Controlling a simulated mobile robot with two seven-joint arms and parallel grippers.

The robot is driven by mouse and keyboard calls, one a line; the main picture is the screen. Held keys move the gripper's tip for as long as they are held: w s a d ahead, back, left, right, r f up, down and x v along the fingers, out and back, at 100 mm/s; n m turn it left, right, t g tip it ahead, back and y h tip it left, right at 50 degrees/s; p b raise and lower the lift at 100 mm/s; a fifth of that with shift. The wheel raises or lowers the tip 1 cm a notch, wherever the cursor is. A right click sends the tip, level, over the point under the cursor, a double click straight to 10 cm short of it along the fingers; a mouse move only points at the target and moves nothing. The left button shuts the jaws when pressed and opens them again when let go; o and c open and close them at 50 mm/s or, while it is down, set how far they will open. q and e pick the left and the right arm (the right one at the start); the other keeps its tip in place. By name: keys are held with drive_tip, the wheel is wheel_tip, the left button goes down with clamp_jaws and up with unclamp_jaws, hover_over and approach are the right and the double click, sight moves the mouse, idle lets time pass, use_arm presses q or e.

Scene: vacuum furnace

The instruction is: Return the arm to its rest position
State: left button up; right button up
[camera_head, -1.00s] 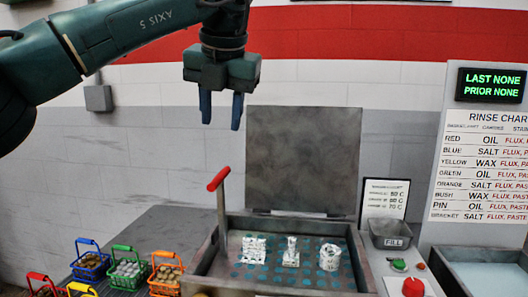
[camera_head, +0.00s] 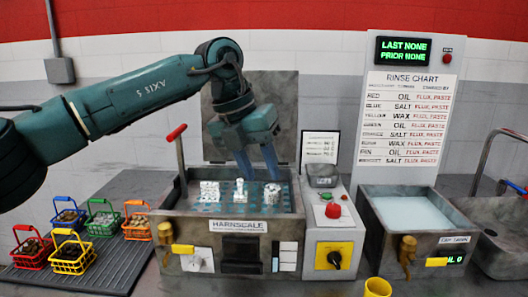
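My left arm comes in from the left, dark green. My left gripper (camera_head: 259,172) points down in front of the raised grey lid of the basin labelled HARNSCALE. Its two blue fingers stand apart with nothing between them. Their tips show just behind or above the white parts in the basin; the exact gap cannot be told. The white parts (camera_head: 209,191), (camera_head: 240,191) and (camera_head: 272,195) stand on the blue-dotted floor of the basin (camera_head: 170,218). My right gripper is not in view.
Several coloured baskets (camera_head: 70,252) stand on a dark ribbed board at left. A red-tipped lever (camera_head: 177,133) rises at the basin's left. A control box (camera_head: 333,246), a liquid-filled tank (camera_head: 450,240) and a rinse chart (camera_head: 403,117) are at right. A yellow cup (camera_head: 377,287) shows at bottom.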

use_arm(q)
drive_tip(key=s+d+f+n+g+h, duration=0.2)
drive_tip(key=s+d+f+g+h, duration=0.5)
drive_tip(key=s+d+h, duration=0.65)
drive_tip(key=w+a+f+n+t+y+p, duration=0.1)
drive_tip(key=w+a+f+n+t+y, duration=0.15)
drive_tip(key=a+f+n+t, duration=0.7)
drive_tip(key=w+a+f+n+t+y, duration=0.3)
drive_tip(key=f+n+t, duration=0.5)
drive_tip(key=n+t, duration=0.8)
drive_tip(key=s+a+f+n+g+y, duration=0.8)
drive_tip(key=s+a+f, duration=0.6)
drive_tip(key=s+f, duration=0.2)
wheel_tip(320, 180, down, 2)
drive_tip(key=shift+s+a+f+n+g+p, duration=0.15)
drive_tip(key=shift+s+n+g+p, duration=0.35)
drive_tip(key=shift+n, duration=0.65)
